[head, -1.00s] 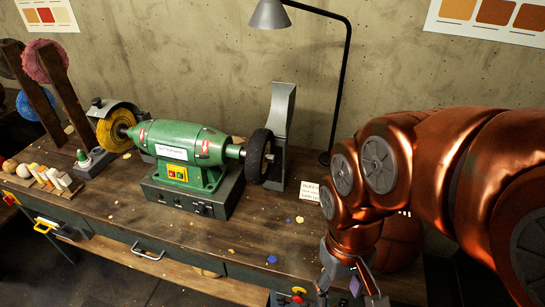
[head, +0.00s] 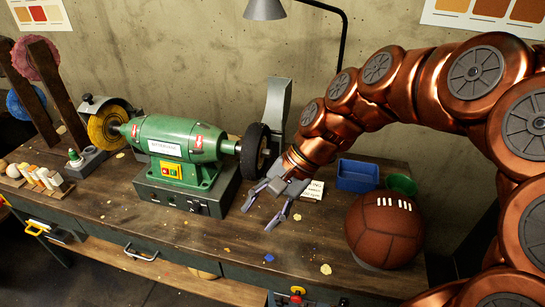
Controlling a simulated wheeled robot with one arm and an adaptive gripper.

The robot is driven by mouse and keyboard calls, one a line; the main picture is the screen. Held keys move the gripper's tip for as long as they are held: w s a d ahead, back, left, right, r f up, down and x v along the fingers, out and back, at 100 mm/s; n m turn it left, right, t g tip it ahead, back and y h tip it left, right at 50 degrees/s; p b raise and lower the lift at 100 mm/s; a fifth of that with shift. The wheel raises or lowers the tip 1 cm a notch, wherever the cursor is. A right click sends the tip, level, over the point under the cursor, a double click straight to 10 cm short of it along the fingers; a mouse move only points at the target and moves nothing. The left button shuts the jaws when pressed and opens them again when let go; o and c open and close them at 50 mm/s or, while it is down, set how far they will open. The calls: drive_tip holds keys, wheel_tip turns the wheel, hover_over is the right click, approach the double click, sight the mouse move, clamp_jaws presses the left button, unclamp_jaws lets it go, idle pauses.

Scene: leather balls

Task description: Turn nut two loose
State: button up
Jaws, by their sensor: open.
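The green bench grinder (head: 172,148) stands on the wooden bench with a yellow buffing wheel (head: 108,128) at its left end and a black wheel (head: 254,150) at its right end. I cannot make out a separate nut at either wheel; any nut on the black wheel's outer side is hidden or too small to tell. My gripper (head: 257,218) is open and empty, with its fingers pointing down-left over the bench. It is in front of and slightly right of the black wheel, apart from it in the picture.
A grey upright guard (head: 277,105) stands behind the black wheel. A brown leather ball (head: 385,230), a blue bin (head: 357,175) and a green cup (head: 401,184) are on the right. A lamp (head: 343,50) stands behind. The bench front centre is mostly clear, with small scraps.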

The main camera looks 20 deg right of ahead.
drive_tip(key=w+d+m+t+y, duration=0.1)
drive_tip(key=w+m+y, duration=0.15)
drive_tip(key=w, duration=0.45)
drive_tip(key=m+t+y+b, duration=0.3)
drive_tip(key=m+t, duration=0.3)
drive_tip(key=m, duration=0.7)
approach(267, 153)
drive_tip(key=p+x, duration=0.1)
drive_tip(key=x, duration=0.7)
drive_tip(key=shift+w+f+p, duration=0.35)
drive_tip(key=shift+w+f, duration=0.1)
drive_tip(key=shift+w, duration=0.1)
drive_tip(key=shift+h, duration=0.25)
drive_tip(key=shift+c, duration=0.3)
clamp_jaws()
